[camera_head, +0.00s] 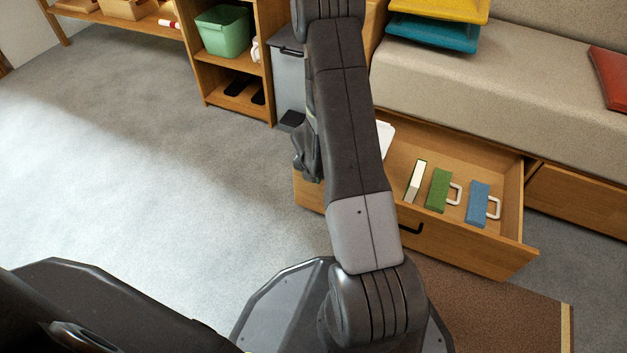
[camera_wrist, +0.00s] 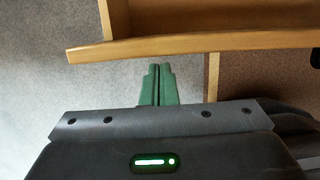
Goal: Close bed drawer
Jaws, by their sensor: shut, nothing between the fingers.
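The bed drawer (camera_head: 475,252) is pulled out from under the cushioned bed (camera_head: 500,95), with its inside exposed. It has a wooden front with a dark handle (camera_head: 409,229). It holds a white-and-green book-like item (camera_head: 415,181), a green block-like item (camera_head: 438,190) and a blue one (camera_head: 478,204), each of these two with a pale loop. In the wrist view my gripper (camera_wrist: 158,72) is shut and empty, its green fingers near the left part of the drawer front (camera_wrist: 190,44). Contact cannot be told. My arm hides part of the drawer in the head view.
A closed drawer front (camera_head: 580,200) lies to the right. A grey bin (camera_head: 289,80) and a wooden shelf (camera_head: 262,60) with a green tub (camera_head: 224,32) stand behind left. A brown mat (camera_head: 500,315) lies before the drawer. Grey floor at left is clear.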

